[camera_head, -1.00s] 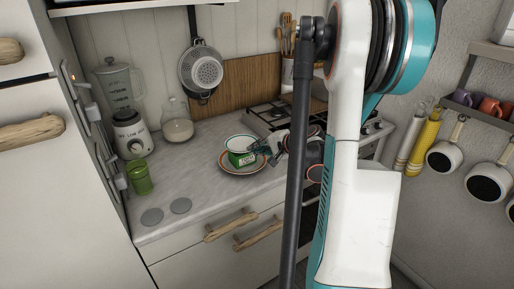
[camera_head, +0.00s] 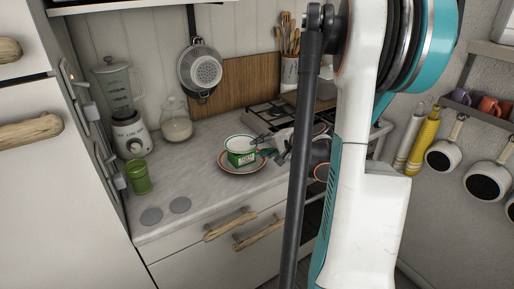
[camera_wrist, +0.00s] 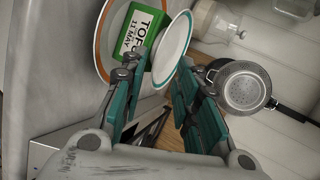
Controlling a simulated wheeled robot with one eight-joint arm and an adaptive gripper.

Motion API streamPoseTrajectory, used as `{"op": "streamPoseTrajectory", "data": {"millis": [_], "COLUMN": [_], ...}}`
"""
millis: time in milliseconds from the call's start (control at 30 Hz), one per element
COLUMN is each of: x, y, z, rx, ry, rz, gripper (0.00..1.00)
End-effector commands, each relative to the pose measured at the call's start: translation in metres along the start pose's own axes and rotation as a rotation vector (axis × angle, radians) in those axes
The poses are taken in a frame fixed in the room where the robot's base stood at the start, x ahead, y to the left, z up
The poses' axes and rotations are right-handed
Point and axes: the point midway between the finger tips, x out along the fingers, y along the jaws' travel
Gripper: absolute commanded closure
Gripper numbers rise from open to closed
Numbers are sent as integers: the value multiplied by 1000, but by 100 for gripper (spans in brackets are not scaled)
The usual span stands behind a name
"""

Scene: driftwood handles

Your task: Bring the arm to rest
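My gripper (camera_head: 266,151) is over the counter, just right of a green tofu box (camera_head: 243,159). In the wrist view my gripper (camera_wrist: 157,82) has its two teal fingers apart with nothing held between them. The box (camera_wrist: 138,30), with "TOFU" lettering, is beyond the fingertips. A white bowl with a green rim (camera_head: 239,142) is at the box; it also shows in the wrist view (camera_wrist: 173,48). I cannot tell whether it rests on the box. Both are over an orange-rimmed plate (camera_head: 228,167). My arm hides part of the stove.
A green cup (camera_head: 139,177), a blender (camera_head: 131,135) and a glass jar (camera_head: 176,122) stand on the counter (camera_head: 200,190) to the left. A stove (camera_head: 268,116) is behind my gripper. Driftwood handles (camera_head: 258,234) stick out from the drawers. Pans hang at right.

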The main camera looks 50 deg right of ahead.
Motion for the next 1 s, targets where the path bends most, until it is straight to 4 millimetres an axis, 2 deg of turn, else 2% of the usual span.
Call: {"op": "streamPoseTrajectory", "data": {"millis": [33,200,333,500,867,1000], "x": [-12,-48,-69,-86,-88,-74], "y": [0,0,0,0,-2,-18], "z": [-1,-1,-1,0,2,24], "rx": [3,3,2,2,-3,-41], "ry": [4,3,3,1,-4,-46], "rz": [0,0,0,0,2,31], "gripper": [71,71,71,71,71,71]}}
